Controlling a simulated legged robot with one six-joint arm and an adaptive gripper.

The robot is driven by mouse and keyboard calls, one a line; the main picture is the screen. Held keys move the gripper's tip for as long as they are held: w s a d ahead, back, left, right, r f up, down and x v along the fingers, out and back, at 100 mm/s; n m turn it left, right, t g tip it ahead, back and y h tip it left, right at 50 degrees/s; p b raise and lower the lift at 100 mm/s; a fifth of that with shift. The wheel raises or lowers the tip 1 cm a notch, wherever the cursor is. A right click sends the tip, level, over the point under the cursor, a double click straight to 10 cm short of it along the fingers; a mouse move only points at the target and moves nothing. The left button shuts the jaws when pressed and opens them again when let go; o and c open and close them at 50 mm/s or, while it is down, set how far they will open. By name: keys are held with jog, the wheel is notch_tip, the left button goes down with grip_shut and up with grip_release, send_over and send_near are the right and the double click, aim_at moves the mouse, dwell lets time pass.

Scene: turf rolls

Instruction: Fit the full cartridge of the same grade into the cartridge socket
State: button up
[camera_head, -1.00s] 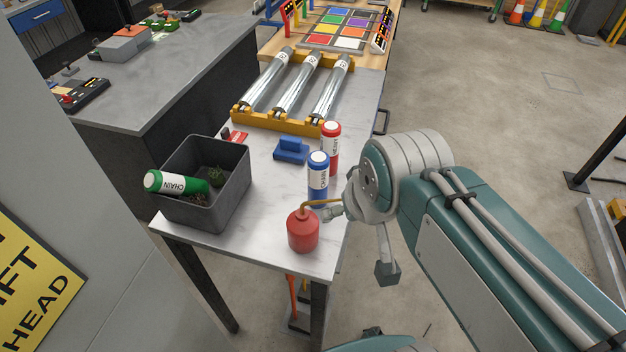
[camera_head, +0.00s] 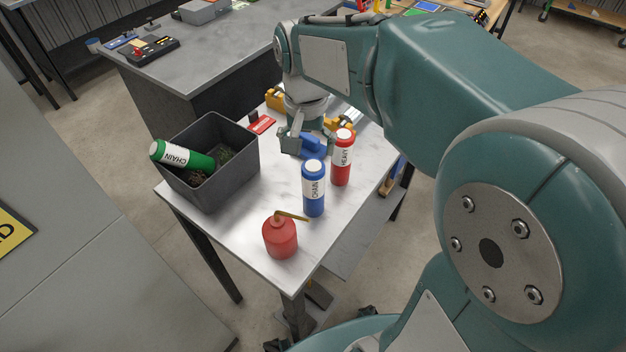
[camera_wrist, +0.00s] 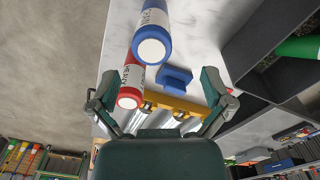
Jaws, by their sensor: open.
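A blue cartridge (camera_head: 313,190) with a white CHAIN label stands upright on the table; it also shows in the wrist view (camera_wrist: 152,38). A red cartridge (camera_head: 342,160) labelled HEAVY stands upright behind it, also in the wrist view (camera_wrist: 131,84). A green cartridge (camera_head: 190,157) labelled CHAIN leans over the rim of a grey bin (camera_head: 238,178). A low blue block (camera_head: 312,147) lies behind the cartridges; I cannot tell whether it is the socket. My gripper (camera_head: 312,134) is open and empty over the block's area; its spread fingers show in the wrist view (camera_wrist: 160,98).
A red oil can (camera_head: 280,238) with a thin spout stands near the table's front edge. A small red tagged item (camera_head: 262,124) lies behind the bin. Yellow rack parts (camera_head: 275,98) show behind my gripper. Bare tabletop (camera_head: 262,195) lies between bin and cartridges.

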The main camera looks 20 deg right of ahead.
aim_at(307, 169)
jog(key=f, duration=0.4)
jog(key=shift+a, duration=0.4)
jog(key=shift+d+f, duration=0.25)
jog(key=shift+d, duration=0.05)
jog(key=f, duration=0.1)
jog(key=d+f, duration=0.1)
jog(key=f, duration=0.1)
jog(key=d+f, duration=0.1)
jog(key=shift+w+f, duration=0.1)
jog(key=shift+f, duration=0.1)
jog(key=shift+a+f, duration=0.2)
jog(key=shift+f, duration=0.1)
jog(key=shift+a, duration=0.35)
jog(key=shift+d, duration=0.35)
jog(key=c, duration=1.2)
